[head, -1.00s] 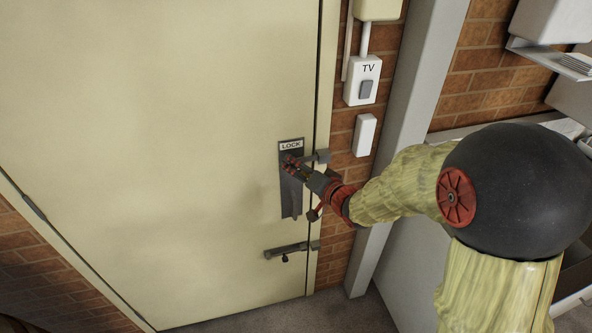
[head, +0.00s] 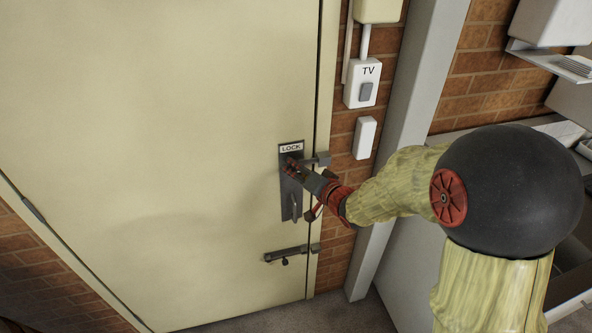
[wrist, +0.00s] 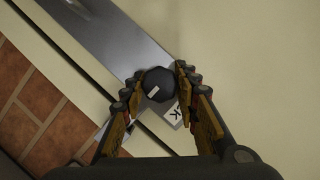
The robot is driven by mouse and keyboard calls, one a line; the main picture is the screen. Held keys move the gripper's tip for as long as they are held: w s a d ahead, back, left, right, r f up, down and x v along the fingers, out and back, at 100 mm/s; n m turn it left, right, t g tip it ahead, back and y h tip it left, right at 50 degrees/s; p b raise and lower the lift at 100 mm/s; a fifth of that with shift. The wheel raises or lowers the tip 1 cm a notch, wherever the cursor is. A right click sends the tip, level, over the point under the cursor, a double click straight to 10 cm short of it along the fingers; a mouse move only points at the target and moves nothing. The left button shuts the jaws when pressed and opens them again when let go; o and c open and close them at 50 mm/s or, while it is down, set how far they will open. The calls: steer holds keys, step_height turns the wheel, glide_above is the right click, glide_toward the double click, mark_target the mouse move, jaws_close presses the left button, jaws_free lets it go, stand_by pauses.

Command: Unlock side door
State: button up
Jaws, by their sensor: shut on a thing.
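The side door (head: 170,130) is cream and stands shut in its frame. A dark metal lock plate (head: 285,205) with a white "LOCK" label (head: 291,147) is at its right edge; a lever handle (head: 295,207) hangs near the plate's lower end. In the head view my gripper (head: 289,166) is at the plate just below the label and hides what it holds. In the wrist view my gripper (wrist: 158,86) is shut on a round black lock knob (wrist: 157,82) with a pale mark on its face. The label (wrist: 173,112) is partly covered there.
A sliding bolt (head: 287,254) is mounted on the door below the plate. A white TV switch box (head: 362,82) and a small white box (head: 365,137) are on the brick wall to the right. A grey post (head: 400,100) stands beside them.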

jaws_close()
steer(key=shift+p, duration=0.35)
steer(key=m+y+p, duration=0.1)
steer(key=m+p, duration=0.1)
steer(key=shift+d+m, duration=0.1)
steer(key=shift+m, duration=0.2)
steer(key=m+t+y+p, duration=0.1)
steer(key=m+y, duration=0.1)
steer(key=m, duration=0.1)
steer(key=shift+f+m+p, duration=0.15)
steer(key=shift+m+p, duration=0.15)
steer(key=shift+m, duration=0.1)
steer(key=m+t, duration=0.1)
steer(key=m, duration=0.1)
steer(key=m+t+y, duration=0.1)
steer(key=m, duration=0.2)
steer(key=shift+f, duration=0.15)
steer(key=shift+m+t+h+b, duration=0.3)
steer(key=shift+m+t+b, duration=0.65)
steer(key=shift+m, duration=1.85)
steer(key=shift+t, duration=0.25)
